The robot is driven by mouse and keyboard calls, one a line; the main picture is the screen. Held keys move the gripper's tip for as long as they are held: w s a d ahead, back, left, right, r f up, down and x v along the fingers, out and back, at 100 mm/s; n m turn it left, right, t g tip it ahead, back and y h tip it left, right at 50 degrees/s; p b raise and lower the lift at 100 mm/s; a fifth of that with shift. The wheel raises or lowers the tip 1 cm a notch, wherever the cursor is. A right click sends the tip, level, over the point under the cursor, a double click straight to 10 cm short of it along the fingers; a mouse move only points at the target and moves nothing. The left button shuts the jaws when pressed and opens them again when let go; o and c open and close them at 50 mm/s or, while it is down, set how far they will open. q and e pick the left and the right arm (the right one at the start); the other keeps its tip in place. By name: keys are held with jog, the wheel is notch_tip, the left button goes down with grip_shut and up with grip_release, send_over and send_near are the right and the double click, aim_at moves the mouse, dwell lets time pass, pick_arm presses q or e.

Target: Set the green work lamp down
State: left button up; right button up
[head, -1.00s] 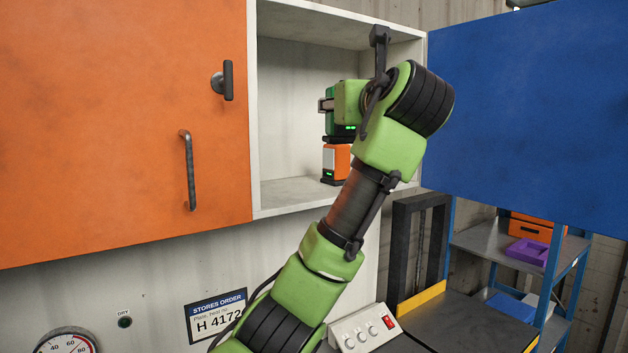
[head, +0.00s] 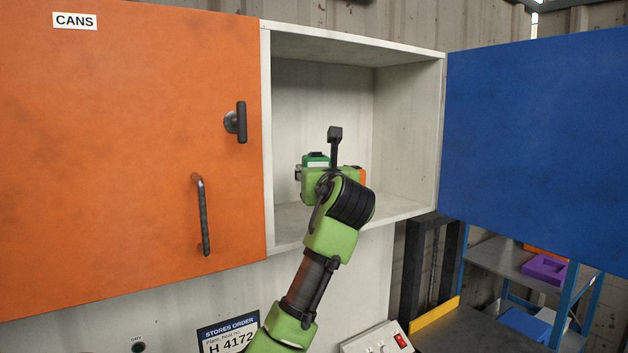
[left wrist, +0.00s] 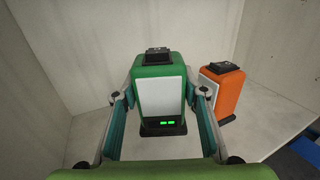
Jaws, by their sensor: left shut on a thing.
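The green work lamp (left wrist: 160,85) is between the two fingers of my left gripper (left wrist: 161,118) in the left wrist view. The gripper is shut on it. The lamp is upright, with a pale front panel, green lights and a dark base. In the head view the lamp's top (head: 316,160) shows inside the open cabinet, mostly hidden behind my wrist. The base is close to the shelf floor; I cannot tell whether it touches. My right gripper is not in view.
An orange lamp (left wrist: 230,92) stands just right of the green one on the shelf; in the head view only its edge (head: 362,176) shows. The cabinet has white walls, an orange door (head: 120,150) on the left and a blue panel (head: 540,150) on the right.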

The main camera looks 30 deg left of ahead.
pick_arm(q)
jog(key=shift+a+f, duration=0.1)
jog(key=f+p, duration=0.2)
jog(key=shift+w+a+f, duration=0.15)
jog(key=shift+a+f, duration=0.05)
jog(key=shift+f, duration=0.6)
jog(key=o, duration=1.3)
jog(key=shift+f, duration=0.2)
jog(key=shift+o, duration=0.2)
jog(key=shift+r, duration=0.15)
